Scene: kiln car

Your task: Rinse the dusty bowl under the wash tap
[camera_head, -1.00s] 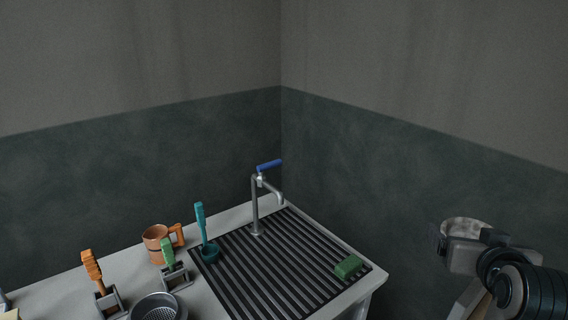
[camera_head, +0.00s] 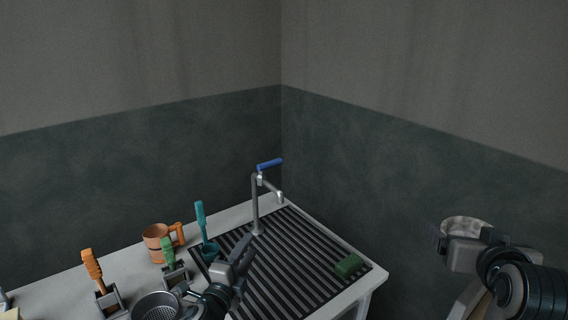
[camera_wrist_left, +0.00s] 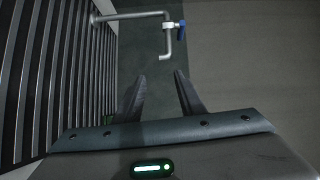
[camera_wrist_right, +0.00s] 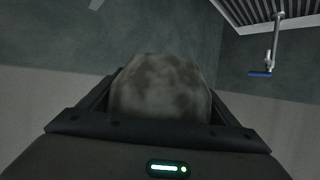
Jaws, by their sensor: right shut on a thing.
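The dusty bowl (camera_wrist_right: 160,88) is pale with grey-brown blotches and fills the space between the fingers in the right wrist view. My right gripper (camera_head: 440,238) is shut on it, off to the right of the counter in the head view, where part of the bowl (camera_head: 466,225) shows. The wash tap (camera_head: 256,205) is a grey pipe with a bent spout and a blue lever (camera_head: 270,164), standing at the back of the slatted drain. My left gripper (camera_head: 243,250) is open and empty above the drain's left part; its fingers (camera_wrist_left: 160,95) point toward the tap.
The slatted drain (camera_head: 300,262) has a green block (camera_head: 348,265) near its right edge. An orange mug (camera_head: 158,243), a teal ladle (camera_head: 201,222), a green-handled tool (camera_head: 168,252), an orange-handled tool (camera_head: 93,268) and a grey strainer (camera_head: 157,305) crowd the left counter.

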